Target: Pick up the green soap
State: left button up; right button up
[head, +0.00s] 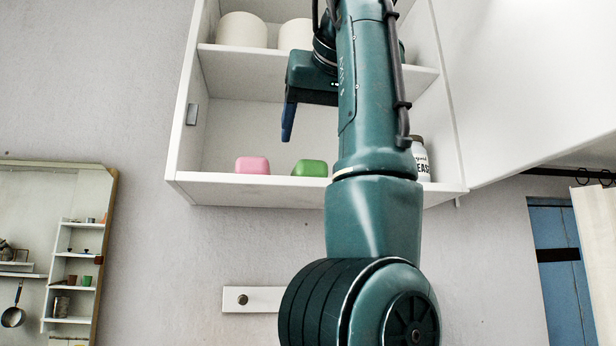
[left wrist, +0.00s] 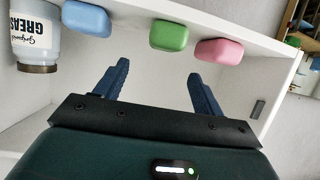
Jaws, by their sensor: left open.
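The green soap (head: 310,168) lies on the lower board of an open white wall cabinet, just right of the pink soap (head: 252,165) in the head view. In the left wrist view the picture is upside down, and the green soap (left wrist: 169,36) sits between a blue soap (left wrist: 87,18) and the pink soap (left wrist: 219,51). My left gripper (left wrist: 158,70) is open and empty, its two blue fingers apart and pointing toward the soap row. In the head view only one finger shows, above the green soap; my arm hides the other. My right gripper is out of view.
A grease jar (head: 421,160) stands at the right of the same board and also shows in the left wrist view (left wrist: 36,40). Two white rolls (head: 242,30) are on the upper shelf (head: 225,57). The cabinet's side walls bound the space; the board's left end is clear.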

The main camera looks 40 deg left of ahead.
aim_at(307, 164)
pick_arm(q)
jog(key=x, duration=0.7)
jog(key=shift+a+f, duration=0.2)
jog(key=shift+f, duration=0.05)
jog(key=c, duration=1.1)
